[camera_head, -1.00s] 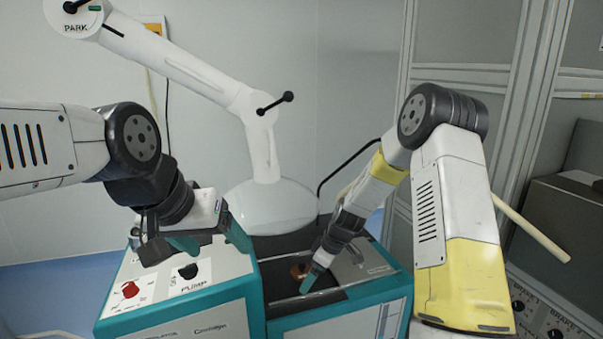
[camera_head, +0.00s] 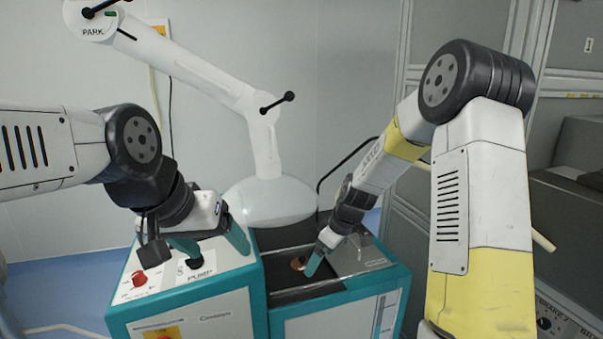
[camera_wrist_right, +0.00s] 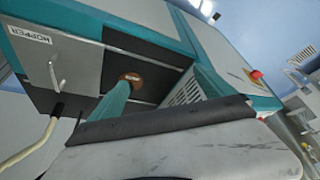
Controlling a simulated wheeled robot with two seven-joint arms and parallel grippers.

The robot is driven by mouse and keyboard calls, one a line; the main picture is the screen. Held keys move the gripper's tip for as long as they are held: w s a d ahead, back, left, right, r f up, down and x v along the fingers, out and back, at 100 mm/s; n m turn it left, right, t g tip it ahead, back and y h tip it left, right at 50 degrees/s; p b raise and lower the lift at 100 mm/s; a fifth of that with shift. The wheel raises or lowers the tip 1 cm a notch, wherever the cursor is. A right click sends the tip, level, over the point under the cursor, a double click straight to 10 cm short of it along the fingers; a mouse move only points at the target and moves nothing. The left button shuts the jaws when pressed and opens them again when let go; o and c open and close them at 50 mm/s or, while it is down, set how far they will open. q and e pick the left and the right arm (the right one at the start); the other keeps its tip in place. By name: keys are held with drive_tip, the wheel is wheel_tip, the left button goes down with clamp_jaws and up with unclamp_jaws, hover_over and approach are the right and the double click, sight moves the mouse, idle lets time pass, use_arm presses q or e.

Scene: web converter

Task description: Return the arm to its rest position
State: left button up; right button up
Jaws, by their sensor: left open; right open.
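A white jointed arm (camera_head: 190,68) with a joint marked PARK (camera_head: 93,30) reaches down to a broad white hood (camera_head: 270,202) behind the teal-and-white machine (camera_head: 235,285). A black handle (camera_head: 277,102) sticks out at its elbow. Neither of my grippers is on this arm. My left gripper (camera_head: 212,248) is open and empty over the machine's control panel, left of the hood. My right gripper (camera_head: 315,262) points down at the machine's dark recess; only one teal finger shows clearly there.
A copper-coloured round part (camera_head: 298,263) sits in the recess beside my right finger; I cannot tell whether they touch. A red knob (camera_head: 139,279) and a black PUMP switch (camera_head: 195,267) are under my left gripper. Grey cabinets (camera_head: 565,220) stand at right. A HOPPER label (camera_wrist_right: 30,33) shows in the wrist view.

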drive_tip(key=s+d+r+m+t, duration=0.1)
drive_tip(key=s+d+r+m, duration=0.3)
drive_tip(key=s+r, duration=0.7)
drive_tip(key=s+d+r+m+t+h, duration=0.1)
drive_tip(key=s+d+r+m, duration=0.3)
drive_tip(key=s+r, duration=0.7)
drive_tip(key=s+m+t, duration=0.1)
drive_tip(key=s+m, duration=0.1)
drive_tip(key=s, duration=0.1)
drive_tip(key=shift+d+t, duration=0.15)
drive_tip(key=shift+t, duration=0.15)
